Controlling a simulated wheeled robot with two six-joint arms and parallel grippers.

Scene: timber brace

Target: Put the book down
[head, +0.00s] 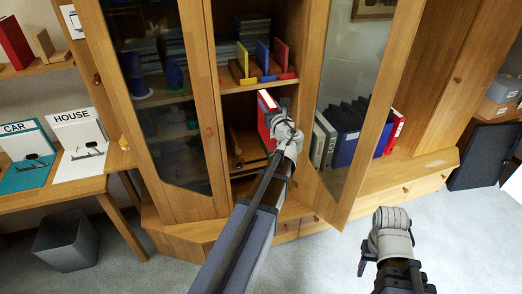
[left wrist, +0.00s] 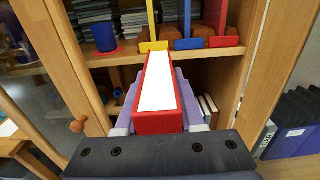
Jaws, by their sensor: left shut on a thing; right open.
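My left gripper (head: 283,128) is shut on a red book (head: 266,112) with a white face between its red covers. It holds the book upright at the open middle section of the wooden cabinet, just below the shelf with bookends. In the left wrist view, the red book (left wrist: 158,122) stands between the two fingers, its white face toward the camera. I cannot tell whether the book touches a shelf. My right gripper (head: 385,225) is open and empty, low in front of the cabinet, above the grey floor.
Yellow, blue and red bookends (head: 263,68) stand on the shelf above. An open glass door (head: 350,70) is right of my left arm. Dark binders (head: 352,120) and a red binder (head: 396,128) stand behind it. A desk (head: 85,185) with folders is at left.

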